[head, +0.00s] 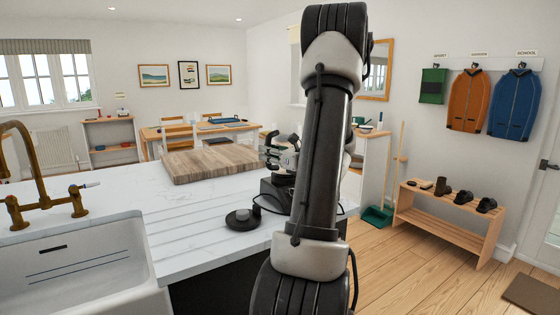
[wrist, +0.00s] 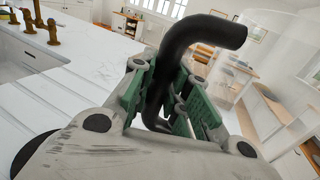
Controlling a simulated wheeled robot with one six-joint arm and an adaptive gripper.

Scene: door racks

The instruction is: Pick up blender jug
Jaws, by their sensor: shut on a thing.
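My gripper (wrist: 165,98) has its green-padded fingers closed around the black curved handle (wrist: 192,42) of the blender jug. The jug's clear body (wrist: 268,75) shows faintly at the right of the wrist view, tilted in that picture. In the head view my gripper (head: 283,155) is partly hidden behind my arm, over the far right end of the worktop. The jug is mostly hidden there. I cannot tell whether the jug touches the worktop.
A flat round black object (head: 242,220) with a knob lies on the white worktop (head: 120,215). A dark object (head: 270,197) stands beside my arm, partly hidden. A wooden board (head: 212,162) lies farther back. A sink (head: 80,262) with a brass tap (head: 28,165) is at left.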

